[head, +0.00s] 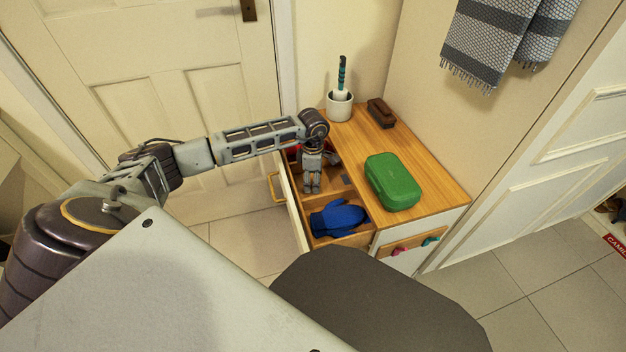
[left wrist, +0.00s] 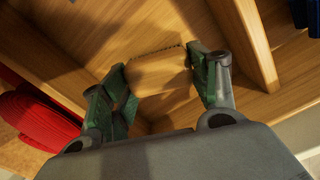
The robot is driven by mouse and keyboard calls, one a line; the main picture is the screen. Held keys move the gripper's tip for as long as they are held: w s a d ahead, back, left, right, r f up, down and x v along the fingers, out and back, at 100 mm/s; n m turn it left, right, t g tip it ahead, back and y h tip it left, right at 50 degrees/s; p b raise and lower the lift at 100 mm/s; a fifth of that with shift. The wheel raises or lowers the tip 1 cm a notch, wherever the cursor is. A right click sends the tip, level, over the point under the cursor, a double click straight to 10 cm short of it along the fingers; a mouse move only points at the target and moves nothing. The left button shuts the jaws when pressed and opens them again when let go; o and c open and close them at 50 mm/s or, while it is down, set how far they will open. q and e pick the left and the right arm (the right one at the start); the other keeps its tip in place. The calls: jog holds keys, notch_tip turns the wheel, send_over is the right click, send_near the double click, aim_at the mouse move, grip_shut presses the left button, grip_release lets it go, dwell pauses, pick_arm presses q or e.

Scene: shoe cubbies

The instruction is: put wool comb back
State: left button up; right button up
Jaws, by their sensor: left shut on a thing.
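The wool comb (left wrist: 160,75) is a small light-wood block with a toothed edge. In the left wrist view it sits between the two green-padded fingers of my left gripper (left wrist: 168,82), which is shut on it. In the head view my left gripper (head: 312,187) points down into the open drawer (head: 351,238), at a compartment behind the one with the blue mitt (head: 338,219). The comb cannot be made out in the head view. Wooden drawer floor and dividers (left wrist: 245,40) show around the comb; whether it touches the floor I cannot tell. My right gripper is not in view.
A red item (left wrist: 35,117) lies in a neighbouring compartment. On the cabinet top (head: 425,166) are a green case (head: 392,181), a brown brush (head: 381,113) and a white cup (head: 340,106) holding a teal-handled brush. A door stands behind the drawer.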

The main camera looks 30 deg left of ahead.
pick_arm(q)
jog(key=shift+f, duration=0.1)
jog(key=o, duration=0.9)
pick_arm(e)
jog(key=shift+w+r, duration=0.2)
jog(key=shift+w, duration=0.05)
pick_arm(q)
jog(key=shift+r, duration=0.65)
notch_tip(320, 180, up, 11)
jog(key=p, duration=0.3)
jog(key=shift+p, duration=0.35)
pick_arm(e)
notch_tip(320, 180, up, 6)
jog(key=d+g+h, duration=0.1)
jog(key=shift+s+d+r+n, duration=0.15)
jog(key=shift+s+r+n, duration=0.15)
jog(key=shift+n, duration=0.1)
